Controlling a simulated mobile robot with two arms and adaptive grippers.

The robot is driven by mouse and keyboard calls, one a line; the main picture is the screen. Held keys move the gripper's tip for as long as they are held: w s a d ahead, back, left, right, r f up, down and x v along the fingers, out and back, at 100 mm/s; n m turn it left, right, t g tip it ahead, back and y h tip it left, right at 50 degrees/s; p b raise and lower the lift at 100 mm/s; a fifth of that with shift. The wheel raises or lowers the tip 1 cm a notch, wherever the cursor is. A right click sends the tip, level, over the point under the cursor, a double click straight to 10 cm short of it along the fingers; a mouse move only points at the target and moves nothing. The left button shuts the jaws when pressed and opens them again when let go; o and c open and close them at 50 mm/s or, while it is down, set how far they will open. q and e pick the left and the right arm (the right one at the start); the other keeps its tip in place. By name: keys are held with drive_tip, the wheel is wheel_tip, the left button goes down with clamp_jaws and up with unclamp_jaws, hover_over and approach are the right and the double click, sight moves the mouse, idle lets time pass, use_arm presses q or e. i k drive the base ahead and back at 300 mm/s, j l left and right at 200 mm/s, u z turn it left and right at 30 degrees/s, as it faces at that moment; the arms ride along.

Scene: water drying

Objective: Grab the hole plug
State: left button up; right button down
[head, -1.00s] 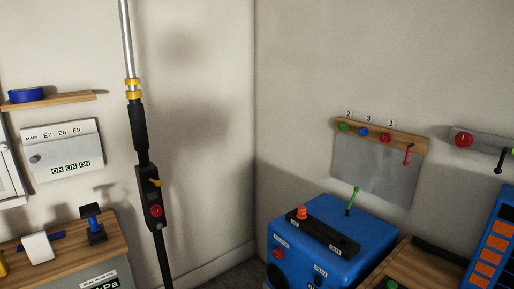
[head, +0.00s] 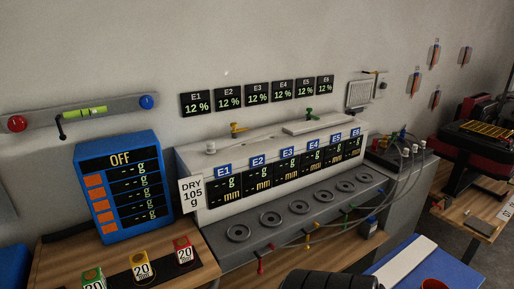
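I cannot pick out a hole plug for certain in the head view. A grey bench front carries a row of several dark round rings, one of them near its left end (head: 238,233). From this angle I cannot tell whether any ring is a hole or a plug. Neither of my grippers shows in the head view.
A white machine (head: 190,165) with E1 to E6 displays stands behind the rings. A blue display box (head: 95,170) reads OFF at left. Weights marked 20, including a red one (head: 184,250), stand in front. A black ribbed object (head: 325,280) fills the bottom middle.

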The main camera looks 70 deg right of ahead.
sight(210, 146)
drive_tip(key=z, duration=1.8)
